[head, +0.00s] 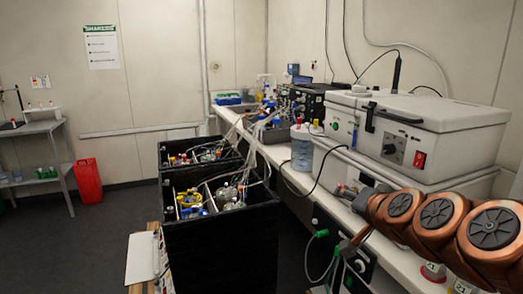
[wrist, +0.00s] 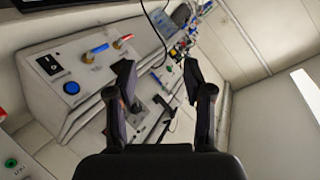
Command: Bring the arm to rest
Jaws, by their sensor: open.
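My arm (head: 440,220) shows at the lower right of the head view as a chain of copper-coloured joints with dark caps. It extends in front of the white bench and its equipment. My gripper (wrist: 158,78) shows in the wrist view with two dark fingers spread apart. Nothing is between the fingers. Beyond them is a tilted view of a white instrument panel (wrist: 58,100) with a blue button, a black switch and red and blue fittings. I cannot make out the gripper clearly in the head view.
Black open boxes (head: 222,255) with glass vessels and tubing stand left of the bench. A white lidded machine (head: 440,108) sits on the bench above my arm. A red bin (head: 88,181) and grey shelf (head: 35,128) are far left. Open floor lies between.

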